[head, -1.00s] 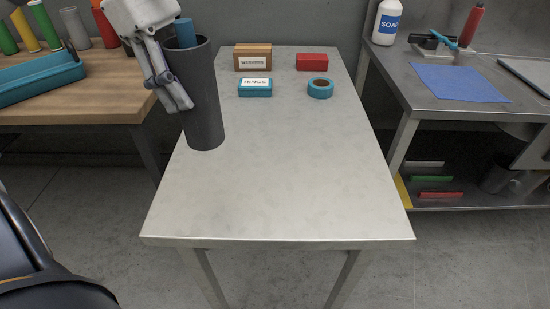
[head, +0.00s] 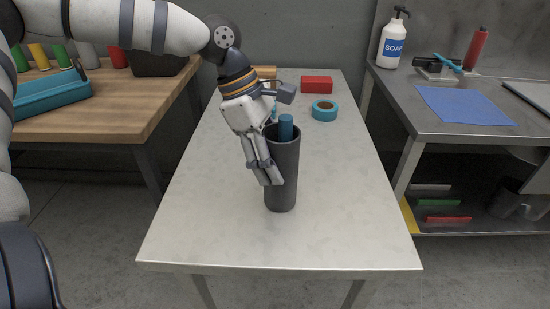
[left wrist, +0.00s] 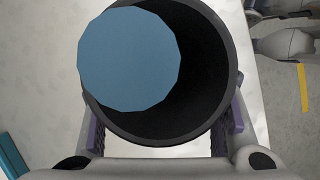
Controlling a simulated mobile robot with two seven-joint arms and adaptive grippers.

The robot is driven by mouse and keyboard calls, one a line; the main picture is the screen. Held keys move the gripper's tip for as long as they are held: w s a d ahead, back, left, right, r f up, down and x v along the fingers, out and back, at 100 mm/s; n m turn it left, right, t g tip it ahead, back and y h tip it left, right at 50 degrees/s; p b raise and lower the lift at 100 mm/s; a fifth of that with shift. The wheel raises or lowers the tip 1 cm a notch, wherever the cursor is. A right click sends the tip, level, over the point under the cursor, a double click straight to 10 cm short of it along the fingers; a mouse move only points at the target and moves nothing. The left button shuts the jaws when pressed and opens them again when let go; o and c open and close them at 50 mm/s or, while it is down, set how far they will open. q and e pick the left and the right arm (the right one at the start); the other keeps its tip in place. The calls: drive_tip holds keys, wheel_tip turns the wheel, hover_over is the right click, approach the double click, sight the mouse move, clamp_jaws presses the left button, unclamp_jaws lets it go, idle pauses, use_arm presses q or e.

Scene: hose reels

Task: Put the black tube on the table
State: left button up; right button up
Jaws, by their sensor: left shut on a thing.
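The black tube (head: 283,180) is upright at the middle of the light grey table (head: 200,240) in the head view. A blue cylinder (head: 286,126) stands inside it and sticks out of its open top. In the left wrist view the tube's rim (left wrist: 225,115) lies between the finger pads, and the blue cylinder's round end (left wrist: 130,60) fills much of the opening. Whether the tube's base touches the table is hard to tell. My right gripper is not in view.
A red box (head: 317,84) and a teal tape roll (head: 324,110) are at the back of the table. A box (head: 264,73) is partly hidden behind my left arm. The table's front and right are clear. A metal bench (head: 440,110) stands at right, a wooden one (head: 120,105) at left.

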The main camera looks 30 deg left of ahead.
use_arm(q)
drive_tip(key=o, duration=1.3)
drive_tip(key=shift+s+f, duration=0.1)
drive_tip(key=shift+c, duration=0.2)
drive_tip(key=v, duration=1.2)
drive_tip(key=shift+p, duration=0.35)
